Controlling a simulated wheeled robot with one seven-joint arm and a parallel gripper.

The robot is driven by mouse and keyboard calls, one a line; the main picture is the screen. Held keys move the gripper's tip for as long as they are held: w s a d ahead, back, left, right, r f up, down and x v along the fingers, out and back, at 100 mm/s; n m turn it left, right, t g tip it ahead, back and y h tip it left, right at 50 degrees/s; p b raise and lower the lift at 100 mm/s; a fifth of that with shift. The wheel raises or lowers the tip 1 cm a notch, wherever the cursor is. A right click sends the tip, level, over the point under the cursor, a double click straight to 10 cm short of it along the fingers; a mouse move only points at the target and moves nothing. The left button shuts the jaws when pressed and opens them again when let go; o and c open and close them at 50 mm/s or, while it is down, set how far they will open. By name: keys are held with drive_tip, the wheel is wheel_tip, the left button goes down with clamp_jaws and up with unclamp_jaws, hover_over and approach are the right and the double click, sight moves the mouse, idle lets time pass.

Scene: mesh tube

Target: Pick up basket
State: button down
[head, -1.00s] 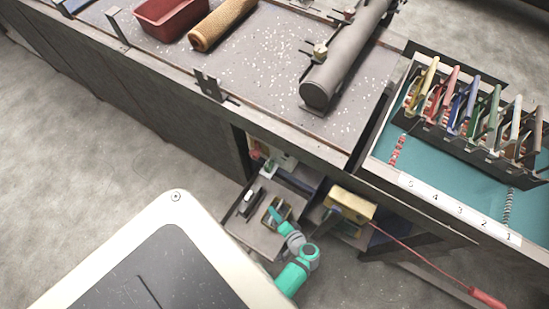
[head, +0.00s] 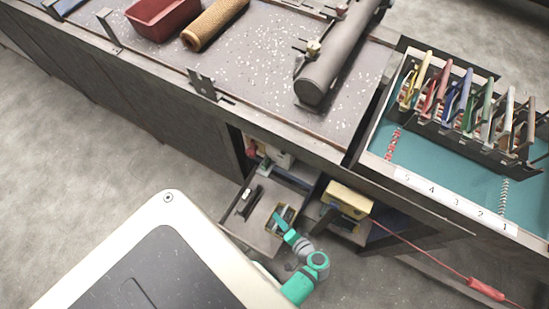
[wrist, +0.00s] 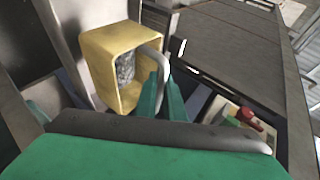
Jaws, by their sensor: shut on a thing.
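The basket is a small yellow open box (wrist: 101,48) with a pale grey curved handle and speckled grey contents, tilted in the wrist view. My gripper (wrist: 163,78) is shut on the handle, with its green fingers to the right of the box opening. In the head view my gripper (head: 279,221) is low over the open drawer, and a small part of the basket (head: 288,212) shows beside the fingers. I cannot tell how far the basket is above the drawer bottom.
The open drawer (head: 262,240) holds a dark item at its left. A larger yellow box (head: 347,198) sits in the compartment to the right. The worktop above carries a red tub (head: 160,18), a tan roll (head: 215,25) and a grey cylinder (head: 335,60).

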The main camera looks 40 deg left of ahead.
drive_tip(key=s+d, duration=0.2)
drive_tip(key=d, duration=1)
drive_tip(key=shift+s+d, duration=0.25)
drive_tip(key=shift+d, duration=0.05)
drive_tip(key=shift+r, duration=0.15)
